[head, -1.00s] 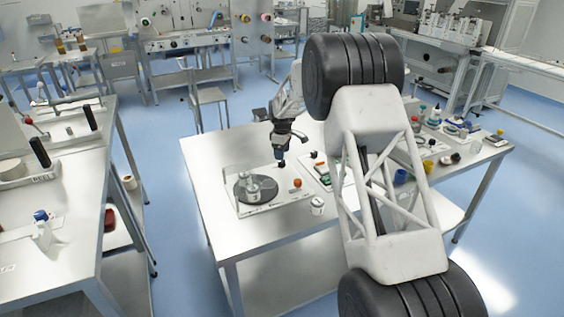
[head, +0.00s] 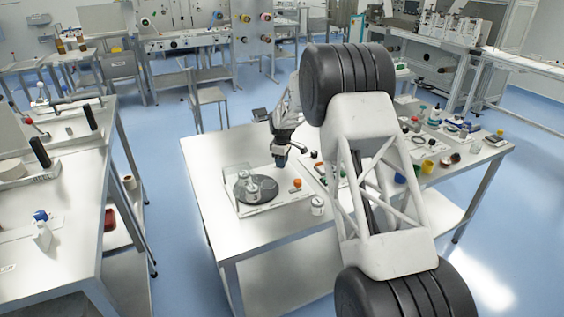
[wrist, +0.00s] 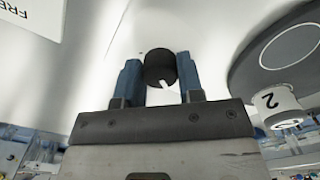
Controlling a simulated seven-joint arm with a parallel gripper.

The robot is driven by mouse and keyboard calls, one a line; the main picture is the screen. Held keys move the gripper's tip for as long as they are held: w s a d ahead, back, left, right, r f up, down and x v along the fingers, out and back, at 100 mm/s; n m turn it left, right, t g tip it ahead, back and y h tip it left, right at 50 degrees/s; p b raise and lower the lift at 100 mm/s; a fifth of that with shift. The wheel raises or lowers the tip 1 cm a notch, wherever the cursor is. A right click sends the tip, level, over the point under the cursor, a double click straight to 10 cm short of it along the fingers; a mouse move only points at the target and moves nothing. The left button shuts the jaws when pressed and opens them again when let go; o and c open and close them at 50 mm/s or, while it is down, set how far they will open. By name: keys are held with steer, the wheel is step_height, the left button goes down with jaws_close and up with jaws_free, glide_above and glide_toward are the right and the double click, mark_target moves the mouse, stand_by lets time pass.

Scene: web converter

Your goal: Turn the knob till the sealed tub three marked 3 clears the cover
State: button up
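My gripper (wrist: 160,75) has its two blue fingers on either side of a black round knob (wrist: 160,65) with a white pointer mark. The fingers appear to touch the knob's sides. In the head view my gripper (head: 282,158) is low over the table behind the turntable unit. A dark turntable (head: 241,190) carries pale tubs (head: 254,190) near a clear cover (head: 232,173). In the wrist view, the turntable (wrist: 260,82) is at the right and a white tub marked 2 (wrist: 277,104) stands on it. No mark 3 is readable in either view.
A white tub (head: 317,205) stands on the table (head: 240,240) right of the unit. An orange piece (head: 297,184) sits near the unit. Bottles and small parts (head: 450,128) crowd the table's right side. The front left of the table is clear.

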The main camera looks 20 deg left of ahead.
steer(key=c, duration=0.4)
steer(key=shift+o, duration=0.2)
steer(key=shift+m, duration=0.4)
steer(key=m, duration=1)
steer(key=shift+s+m, duration=0.1)
steer(key=shift+m, duration=0.2)
steer(key=m, duration=0.6)
steer(key=shift+m, duration=0.3)
steer(key=m, duration=0.5)
steer(key=shift+a+m, duration=0.1)
steer(key=shift+m, duration=0.3)
